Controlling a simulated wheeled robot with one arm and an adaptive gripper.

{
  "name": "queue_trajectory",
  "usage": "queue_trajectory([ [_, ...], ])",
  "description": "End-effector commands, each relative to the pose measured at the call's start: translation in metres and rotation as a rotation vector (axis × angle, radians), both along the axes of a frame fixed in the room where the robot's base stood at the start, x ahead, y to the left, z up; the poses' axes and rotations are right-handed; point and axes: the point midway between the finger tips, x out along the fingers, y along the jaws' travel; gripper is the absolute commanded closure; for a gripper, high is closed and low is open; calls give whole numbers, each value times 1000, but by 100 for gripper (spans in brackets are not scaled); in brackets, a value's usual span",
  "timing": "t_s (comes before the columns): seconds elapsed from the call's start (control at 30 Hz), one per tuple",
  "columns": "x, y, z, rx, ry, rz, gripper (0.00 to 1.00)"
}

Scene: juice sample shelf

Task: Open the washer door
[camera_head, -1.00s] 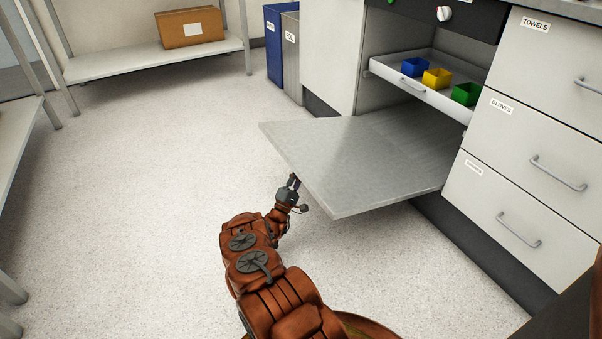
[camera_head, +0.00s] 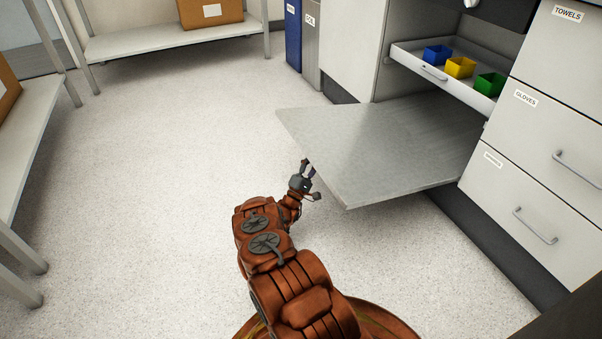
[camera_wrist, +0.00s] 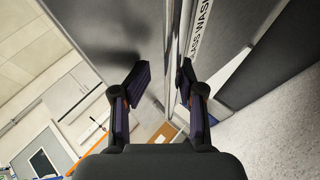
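The washer door (camera_head: 385,145) is a grey panel. It is folded down and lies about level in front of the washer opening in the head view. My gripper (camera_head: 308,167) is at the door's near left edge, low beside it. In the wrist view my gripper (camera_wrist: 160,85) has its two dark fingers spread apart, with a gap between them. A grey panel face fills the upper left there, and a shiny upright strip runs by the right finger. A label with partly cut-off lettering (camera_wrist: 203,28) shows beyond it. I cannot tell whether a finger touches the door.
A pulled-out rack (camera_head: 440,78) above the door holds blue, yellow and green bins. Drawers (camera_head: 530,150) with handles stand at the right. Blue and grey bins (camera_head: 303,40) stand behind. Shelves (camera_head: 165,38) line the back and left. The floor at left is clear.

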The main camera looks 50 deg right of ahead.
Motion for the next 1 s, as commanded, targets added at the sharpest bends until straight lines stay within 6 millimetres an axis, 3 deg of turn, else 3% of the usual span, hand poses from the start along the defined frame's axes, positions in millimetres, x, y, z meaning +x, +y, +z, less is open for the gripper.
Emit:
queue_trajectory([
  [0.13, -3, 16, -13, -1, 4, 0, 61],
  [0.37, 0, 52, -11, -1, 0, 10, 61],
  [1.0, -8, 110, -12, 0, 1, 2, 61],
])
